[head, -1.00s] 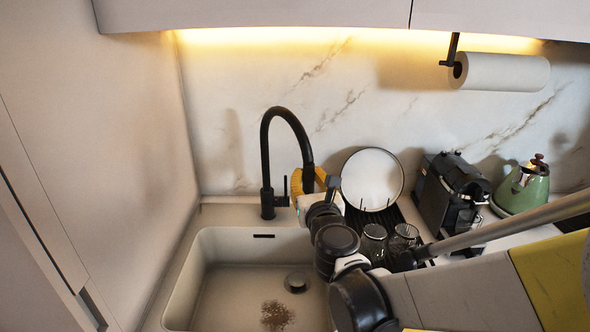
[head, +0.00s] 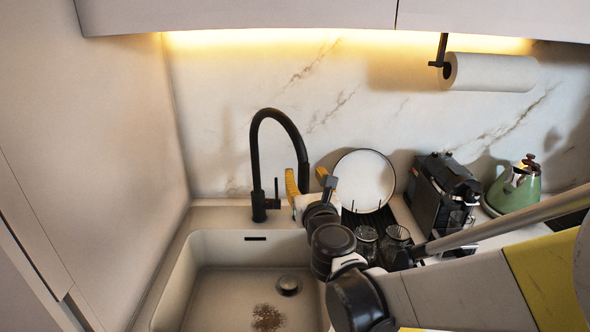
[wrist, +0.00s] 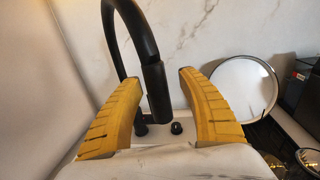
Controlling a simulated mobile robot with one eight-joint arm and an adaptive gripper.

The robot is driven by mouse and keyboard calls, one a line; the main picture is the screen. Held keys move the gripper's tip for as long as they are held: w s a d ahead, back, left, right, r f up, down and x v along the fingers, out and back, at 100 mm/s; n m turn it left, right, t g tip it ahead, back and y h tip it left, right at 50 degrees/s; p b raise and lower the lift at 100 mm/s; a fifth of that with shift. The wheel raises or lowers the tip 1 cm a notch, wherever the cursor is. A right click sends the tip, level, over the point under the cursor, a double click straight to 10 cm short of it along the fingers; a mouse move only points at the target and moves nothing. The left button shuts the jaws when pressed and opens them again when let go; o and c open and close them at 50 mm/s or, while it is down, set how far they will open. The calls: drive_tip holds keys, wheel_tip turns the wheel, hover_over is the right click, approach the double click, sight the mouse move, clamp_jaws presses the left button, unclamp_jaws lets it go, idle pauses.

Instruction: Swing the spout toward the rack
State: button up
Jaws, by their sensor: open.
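The black faucet spout (head: 278,115) arches over the right part of the sink, rising from its base (head: 259,200) on the back ledge. In the wrist view, the spout's hanging end (wrist: 156,90) shows between the two yellow fingers of my gripper (wrist: 160,98). The fingers are apart on either side of it, and I see no contact. In the head view, my gripper (head: 306,186) is at the spout's lower end. The dark dish rack (head: 375,216) stands right of the sink, holding a white plate (head: 364,178) and glasses (head: 366,240). My arm partly hides the rack.
The sink (head: 205,262) has a drain and brown specks at its bottom. A black coffee machine (head: 440,190) and a green kettle (head: 515,188) stand right of the rack. A paper towel roll (head: 492,72) hangs above. A wall closes off the left.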

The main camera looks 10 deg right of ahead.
drive_tip(key=shift+a, duration=0.1)
drive_tip(key=s, duration=1.2)
drive_tip(key=shift+d, duration=0.25)
drive_tip(key=s+d+f+m+g+h, duration=0.25)
drive_tip(key=d+m, duration=0.35)
drive_tip(key=m, duration=0.5)
drive_tip(key=s+d+f+m+g+h, duration=0.2)
drive_tip(key=s+d+f+m+g, duration=0.15)
drive_tip(key=d+m, duration=0.55)
drive_tip(key=s+a+f+m+g+y, duration=0.4)
drive_tip(key=s+m, duration=0.5)
drive_tip(key=m, duration=0.7)
drive_tip(key=shift+s+a+f+m+g, duration=0.3)
drive_tip(key=shift+a+g, duration=0.2)
drive_tip(key=shift+a, duration=0.6)
